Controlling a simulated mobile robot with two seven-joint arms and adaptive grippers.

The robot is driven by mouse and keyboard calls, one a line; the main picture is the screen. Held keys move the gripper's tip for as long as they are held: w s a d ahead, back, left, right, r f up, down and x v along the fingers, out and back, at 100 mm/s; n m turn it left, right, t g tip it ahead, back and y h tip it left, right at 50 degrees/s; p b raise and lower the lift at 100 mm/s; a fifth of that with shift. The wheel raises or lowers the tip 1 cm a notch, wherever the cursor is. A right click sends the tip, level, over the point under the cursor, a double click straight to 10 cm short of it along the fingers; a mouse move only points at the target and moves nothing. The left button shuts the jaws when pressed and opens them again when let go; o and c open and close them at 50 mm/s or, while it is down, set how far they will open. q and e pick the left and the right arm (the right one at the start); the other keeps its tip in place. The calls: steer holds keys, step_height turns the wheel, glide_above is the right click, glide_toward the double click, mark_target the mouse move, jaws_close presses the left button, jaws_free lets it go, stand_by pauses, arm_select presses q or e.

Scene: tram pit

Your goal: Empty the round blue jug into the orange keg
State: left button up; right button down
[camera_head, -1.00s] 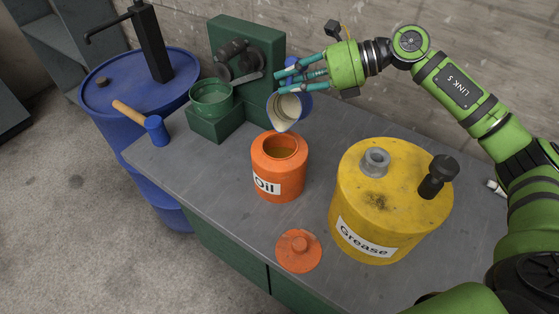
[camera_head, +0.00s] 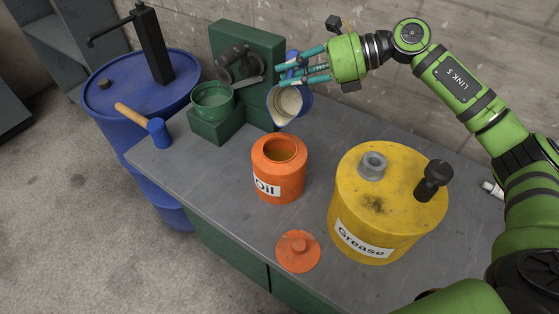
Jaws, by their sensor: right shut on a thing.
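The round blue jug (camera_head: 301,108) is held tilted by my right gripper (camera_head: 295,68), whose fingers are shut on it. Its pale inside faces me and its lip points down to the left. The jug is above and behind the orange keg (camera_head: 279,180), apart from it. The keg is labelled "Oil", stands upright on the grey bench and is open at the top, with dark yellowish contents visible inside. No stream shows between jug and keg. My left gripper is out of view.
An orange lid (camera_head: 298,251) lies before the keg. A yellow Grease drum (camera_head: 387,205) stands to the right. A green machine with a cup (camera_head: 212,103) stands back left.

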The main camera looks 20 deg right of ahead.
steer(key=shift+r+p, duration=1.25)
steer(key=shift+r, duration=1)
steer(key=shift+m+y+p, duration=0.35)
steer(key=shift+m+y, duration=0.05)
steer(key=shift+m, duration=0.2)
steer(key=shift+m+g+y+p, duration=0.3)
steer(key=shift+m+g+y, duration=0.25)
steer(key=shift+m, duration=0.45)
steer(key=m+y, duration=0.1)
steer(key=m, duration=0.1)
steer(key=m+y, duration=0.2)
steer(key=m, duration=0.1)
steer(key=shift+f+p, duration=0.1)
steer(key=shift+p, duration=0.25)
